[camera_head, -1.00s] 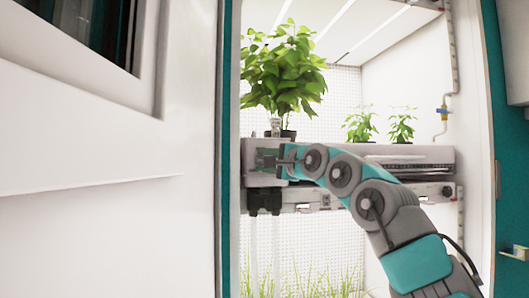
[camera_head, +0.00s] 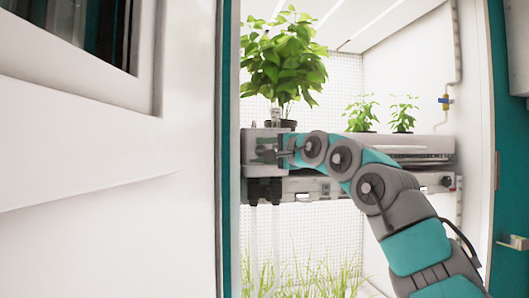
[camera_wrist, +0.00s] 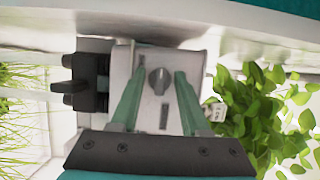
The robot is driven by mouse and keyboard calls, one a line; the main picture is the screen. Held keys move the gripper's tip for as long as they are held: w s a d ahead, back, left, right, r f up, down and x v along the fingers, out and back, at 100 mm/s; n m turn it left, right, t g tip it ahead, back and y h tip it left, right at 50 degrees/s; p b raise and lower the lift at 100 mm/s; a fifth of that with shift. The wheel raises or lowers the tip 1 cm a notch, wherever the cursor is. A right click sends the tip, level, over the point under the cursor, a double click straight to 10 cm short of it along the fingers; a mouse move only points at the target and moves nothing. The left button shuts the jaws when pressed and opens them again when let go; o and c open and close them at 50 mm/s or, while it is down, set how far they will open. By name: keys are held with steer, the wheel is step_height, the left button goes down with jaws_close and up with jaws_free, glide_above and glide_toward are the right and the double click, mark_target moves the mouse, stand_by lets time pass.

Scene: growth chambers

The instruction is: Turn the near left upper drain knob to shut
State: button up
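The drain knob (camera_wrist: 158,80) is a small dark grey round knob with a raised ridge, on the pale end box of the upper shelf. In the wrist view its ridge runs roughly up and down the picture. My gripper (camera_wrist: 160,74) is open, with one teal finger on each side of the knob and visible gaps between. I cannot tell how far the tips are from the box face. In the head view my gripper (camera_head: 280,150) is at the pale end box (camera_head: 254,135), and the knob is not clearly visible there.
A large leafy plant (camera_head: 285,62) stands above the box, with two small plants farther right. A black fitting (camera_head: 264,191) with clear tubes hangs under the box. Grass grows below. A white panel (camera_head: 100,210) fills the left, beside the chamber's teal frame (camera_head: 229,150).

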steer(key=b+v, duration=0.3)
steer(key=v, duration=0.4)
steer(key=shift+s+d+b, duration=0.2)
steer(key=shift+s+b, duration=0.1)
steer(key=shift+s, duration=0.1)
